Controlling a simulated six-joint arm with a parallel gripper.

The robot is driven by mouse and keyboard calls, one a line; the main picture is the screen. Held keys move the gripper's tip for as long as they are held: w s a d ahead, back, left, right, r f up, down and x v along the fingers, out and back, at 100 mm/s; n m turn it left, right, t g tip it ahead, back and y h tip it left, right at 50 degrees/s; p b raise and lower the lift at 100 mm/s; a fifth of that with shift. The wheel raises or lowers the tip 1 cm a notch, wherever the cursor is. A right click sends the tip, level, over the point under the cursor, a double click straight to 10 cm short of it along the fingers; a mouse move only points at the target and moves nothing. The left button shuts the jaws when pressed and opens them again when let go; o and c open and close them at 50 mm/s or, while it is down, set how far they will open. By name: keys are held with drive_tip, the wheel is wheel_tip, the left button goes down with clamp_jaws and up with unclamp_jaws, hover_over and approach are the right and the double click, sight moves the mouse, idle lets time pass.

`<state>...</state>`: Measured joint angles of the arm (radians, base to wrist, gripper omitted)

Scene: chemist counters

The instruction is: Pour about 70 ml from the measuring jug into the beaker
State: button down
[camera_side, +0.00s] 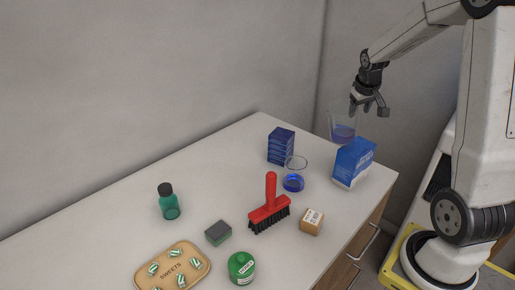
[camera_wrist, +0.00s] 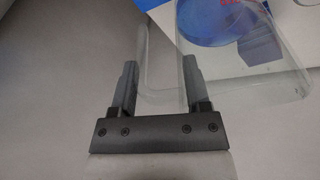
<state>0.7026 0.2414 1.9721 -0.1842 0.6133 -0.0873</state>
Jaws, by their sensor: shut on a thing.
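The measuring jug (camera_side: 342,123) is clear, with blue liquid in its lower part, and looks roughly upright. My gripper (camera_side: 368,108) is shut on it and holds it at the back right, above or behind a blue and white box. In the wrist view, the jug (camera_wrist: 285,80) extends up and right from my gripper (camera_wrist: 159,78), with a clear part of it between the fingers. The beaker (camera_side: 294,177) is a small clear vessel with blue liquid at the bottom. It stands on the counter, left of and below the jug in the side view, apart from it.
The blue and white box (camera_side: 353,164) stands right of the beaker, and a dark blue box (camera_side: 281,146) stands behind it. A red brush (camera_side: 270,203) and a small brown box (camera_side: 312,222) are in front.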

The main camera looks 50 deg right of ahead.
drive_tip(key=shift+s+d+f+t+y, duration=0.35)
drive_tip(key=shift+d+f+t+y, duration=0.2)
drive_tip(key=shift+f+y, duration=0.25)
drive_tip(key=shift+d, duration=0.15)
